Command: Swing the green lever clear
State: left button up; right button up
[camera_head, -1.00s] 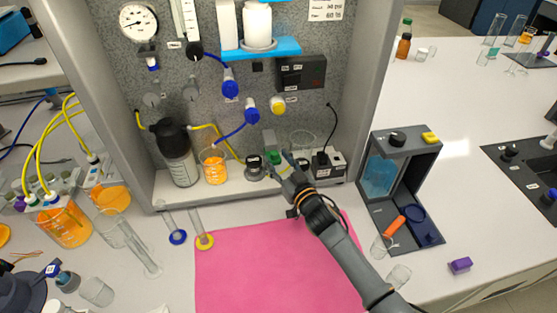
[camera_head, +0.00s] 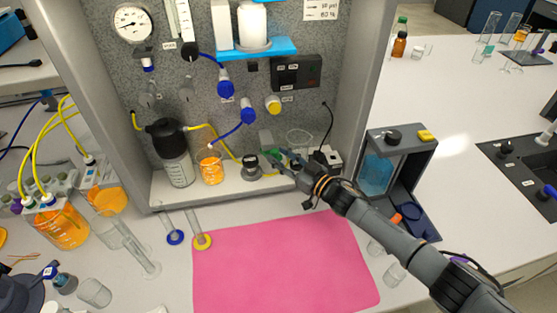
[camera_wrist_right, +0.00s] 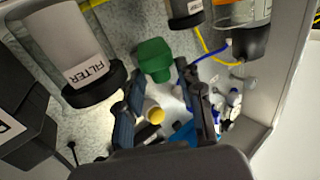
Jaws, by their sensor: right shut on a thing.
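The green lever (camera_wrist_right: 155,60) shows in the right wrist view as a rounded green piece between my right fingertips. In the head view the green lever (camera_head: 268,151) is a small green patch above the rig's white shelf, partly hidden by my fingers. My right gripper (camera_head: 276,158) reaches it from the right. In the wrist view my right gripper (camera_wrist_right: 158,72) has one finger on each side of the green piece and is shut on it; the exact contact is hard to see. My left gripper is not in view.
A dark-capped cylinder (camera_head: 250,162) and an orange beaker (camera_head: 210,166) stand left of the fingers. A clear beaker (camera_head: 299,142) is close behind my wrist. The rig's right side wall (camera_head: 360,90) rises nearby. The pink mat (camera_head: 280,265) in front is bare.

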jog(key=shift+w+d+f+n+g+y+b, duration=0.15)
jog(key=shift+w+d+n+g+y+b, duration=0.1)
jog(key=shift+n+g+y+b, duration=0.55)
jog(key=shift+w+d+g, duration=0.1)
jog(key=shift+g, duration=0.3)
jog(key=o, duration=0.9)
jog(key=shift+c, duration=0.2)
jog(key=v, duration=1.1)
jog(key=shift+s+d, duration=0.25)
jog(key=shift+d, duration=0.1)
